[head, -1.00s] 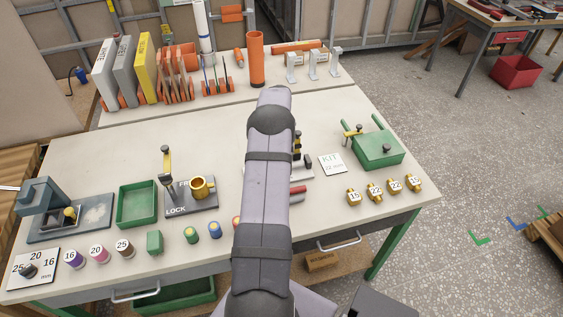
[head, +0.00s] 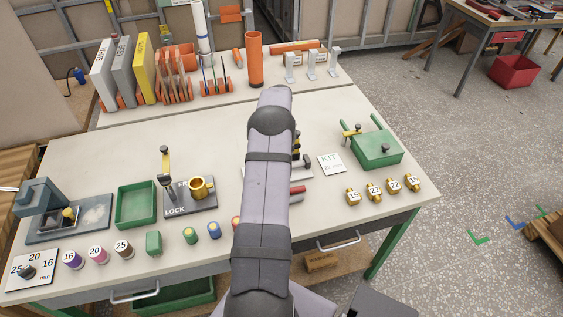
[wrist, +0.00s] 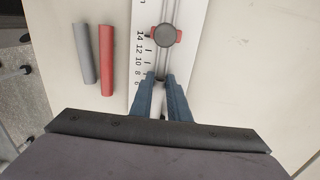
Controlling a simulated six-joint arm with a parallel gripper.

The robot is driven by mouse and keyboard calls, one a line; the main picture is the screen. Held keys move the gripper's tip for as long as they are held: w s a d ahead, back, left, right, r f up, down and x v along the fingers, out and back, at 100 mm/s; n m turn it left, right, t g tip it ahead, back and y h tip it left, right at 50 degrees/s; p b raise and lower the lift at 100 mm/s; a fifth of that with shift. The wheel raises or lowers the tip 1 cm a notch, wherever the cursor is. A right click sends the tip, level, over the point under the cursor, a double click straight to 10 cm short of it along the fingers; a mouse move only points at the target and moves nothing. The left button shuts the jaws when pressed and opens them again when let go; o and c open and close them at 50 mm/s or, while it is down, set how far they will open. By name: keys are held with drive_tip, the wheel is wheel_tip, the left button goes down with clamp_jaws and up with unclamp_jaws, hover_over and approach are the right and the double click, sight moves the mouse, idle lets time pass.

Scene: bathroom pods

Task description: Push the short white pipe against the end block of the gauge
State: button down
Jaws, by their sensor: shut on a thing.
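The gauge (wrist: 145,42) is a white plate with a printed scale, a central slot and a round grey-and-red knob (wrist: 166,35) in the wrist view. My gripper (wrist: 161,76) is over the gauge's scale, below the knob, with its blue fingers close together. A pale piece, which I take as the short white pipe (wrist: 162,105), shows between the fingers, mostly hidden by them. The end block cannot be made out clearly. In the head view my arm covers the gripper and most of the gauge.
A grey pipe (wrist: 85,52) and a red pipe (wrist: 106,60) lie left of the gauge. In the head view a green box (head: 378,148) and several numbered brass fittings (head: 375,191) stand to the right. A lock fixture (head: 190,200) and green tray (head: 136,205) stand to the left.

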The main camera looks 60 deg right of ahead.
drive_tip(key=shift+s, duration=0.1)
drive_tip(key=c, duration=1.6)
unclamp_jaws()
drive_tip(key=shift+d, duration=0.1)
drive_tip(key=shift+w+d+r+b, duration=0.1)
drive_tip(key=shift+r+b, duration=0.6)
drive_tip(key=shift+r, duration=1.15)
drive_tip(key=shift+w+d+r+b, duration=0.1)
drive_tip(key=shift+r+b, duration=0.55)
drive_tip(key=shift+r, duration=1.15)
